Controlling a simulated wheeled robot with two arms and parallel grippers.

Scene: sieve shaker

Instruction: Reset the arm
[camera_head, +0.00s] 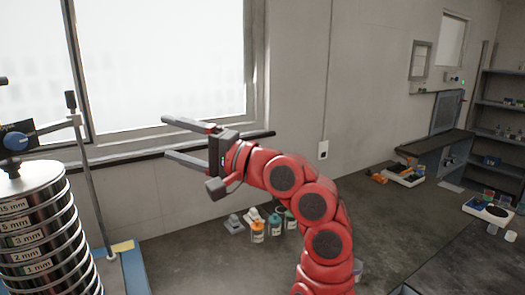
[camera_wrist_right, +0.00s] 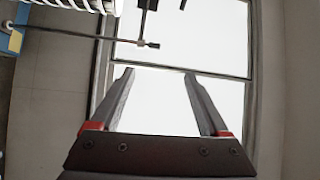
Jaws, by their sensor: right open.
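My right arm is red and reaches up from the lower middle of the head view. My right gripper (camera_head: 170,138) is open and empty, held in the air in front of the window, to the right of the sieve stack. Its two fingers point left in the head view. In the right wrist view the gripper (camera_wrist_right: 157,85) shows both fingers apart with nothing between them. The stack of metal sieves (camera_head: 45,230) stands at the left with size labels on its rings, and part of it shows at the top left of the wrist view. My left gripper is not in view.
A thin upright rod (camera_head: 92,180) with a clamp stands beside the sieves on a blue base (camera_head: 132,268). Several small bottles (camera_head: 258,232) sit on the dark bench behind my arm. A scale (camera_head: 405,174) and shelves are at the right. The air around the gripper is clear.

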